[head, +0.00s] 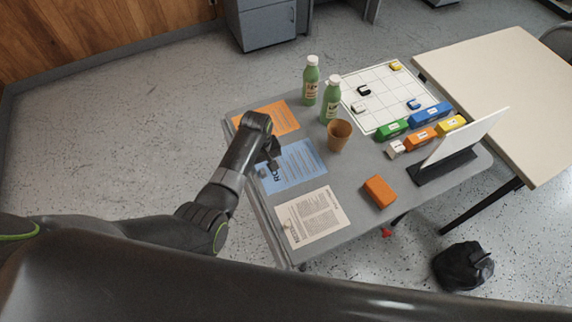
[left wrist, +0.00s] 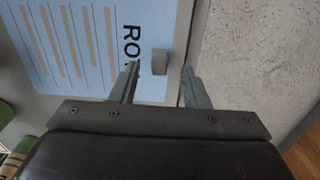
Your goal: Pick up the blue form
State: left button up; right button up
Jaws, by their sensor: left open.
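The blue form (head: 296,166) lies flat on the grey table, between an orange form (head: 275,117) and a white form (head: 312,216). My left gripper (head: 267,163) is at the form's left edge, and my arm hides a little of that edge. In the left wrist view the blue form (left wrist: 75,45) fills the upper left. A small grey block (left wrist: 159,62) sits at its edge, between the open fingers of my left gripper (left wrist: 160,70). I cannot tell whether the fingers touch it. My right gripper is not in view.
On the grey table (head: 350,195) stand two green bottles (head: 330,98), a brown cup (head: 339,134), an orange block (head: 379,191), a gridded board (head: 385,85), several coloured boxes (head: 430,115) and an upright white panel (head: 466,138). A black bag (head: 462,267) lies on the floor.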

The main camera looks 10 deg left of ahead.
pick_arm(q)
jog(key=shift+f, duration=1.2)
grip_shut()
